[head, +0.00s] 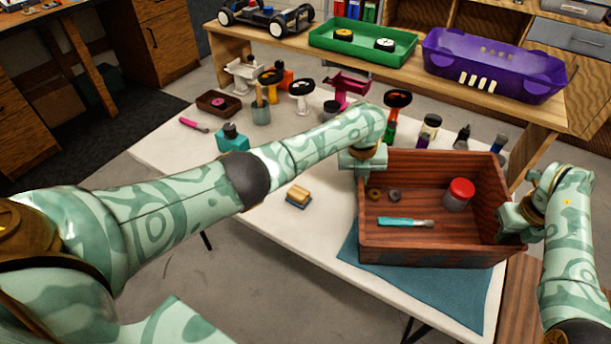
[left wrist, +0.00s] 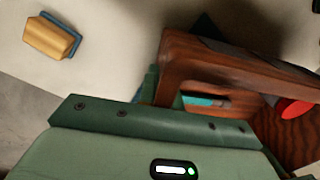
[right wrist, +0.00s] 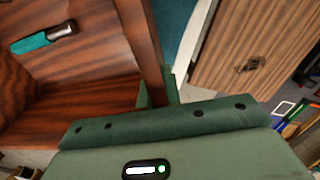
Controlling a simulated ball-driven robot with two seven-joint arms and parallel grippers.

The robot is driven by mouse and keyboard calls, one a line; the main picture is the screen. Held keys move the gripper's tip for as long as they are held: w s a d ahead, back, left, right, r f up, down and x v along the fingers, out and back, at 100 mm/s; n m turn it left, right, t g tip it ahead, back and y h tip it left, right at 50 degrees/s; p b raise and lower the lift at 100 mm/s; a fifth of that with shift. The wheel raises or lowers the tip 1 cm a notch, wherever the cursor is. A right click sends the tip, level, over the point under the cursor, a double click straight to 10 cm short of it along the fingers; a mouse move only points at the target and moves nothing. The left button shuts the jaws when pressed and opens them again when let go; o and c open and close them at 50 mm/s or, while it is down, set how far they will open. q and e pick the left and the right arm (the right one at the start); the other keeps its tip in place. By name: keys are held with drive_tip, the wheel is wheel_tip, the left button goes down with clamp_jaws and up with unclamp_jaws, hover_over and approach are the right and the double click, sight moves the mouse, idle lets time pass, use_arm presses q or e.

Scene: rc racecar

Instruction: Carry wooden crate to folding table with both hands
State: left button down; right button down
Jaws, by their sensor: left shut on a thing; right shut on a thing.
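The wooden crate (head: 430,252) is over the right part of the white folding table (head: 300,237), above or on a blue cloth; I cannot tell whether it touches. It holds a red-lidded jar (head: 459,194), a teal-handled tool (head: 404,222) and two small dark rings (head: 384,195). My left gripper (head: 362,163) is shut on the crate's left wall; the left wrist view shows the crate's rim (left wrist: 215,65) at the jaws. My right gripper (head: 515,217) is shut on the crate's right wall, also seen in the right wrist view (right wrist: 143,45). The fingertips are mostly hidden.
The blue cloth (head: 432,292) lies under the crate area. A wood-and-blue block (head: 298,196) sits left of it. Several bottles and parts line the table's back edge. Behind, a wooden bench bears a green tray (head: 330,52), a purple bin (head: 450,70) and a car chassis (head: 265,18).

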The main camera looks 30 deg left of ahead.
use_arm(q)
drive_tip(key=shift+a, duration=0.15)
use_arm(e)
drive_tip(key=shift+d+r, duration=0.1)
use_arm(q)
drive_tip(key=c, duration=1.6)
unclamp_jaws()
use_arm(e)
drive_tip(key=c, duration=1.6)
unclamp_jaws()
use_arm(q)
drive_tip(key=shift+r, duration=0.25)
wheel_tip(320, 180, up, 11)
drive_tip(key=s, duration=0.1)
drive_tip(key=shift+s+a, duration=0.2)
drive_tip(key=shift+s, duration=0.15)
use_arm(e)
drive_tip(key=r, duration=0.8)
drive_tip(key=s+r, duration=0.1)
drive_tip(key=r, duration=0.2)
drive_tip(key=shift+s+d+r, duration=0.1)
drive_tip(key=shift+d+r, duration=0.1)
drive_tip(key=shift+r, duration=0.2)
use_arm(q)
drive_tip(key=shift+r, duration=0.1)
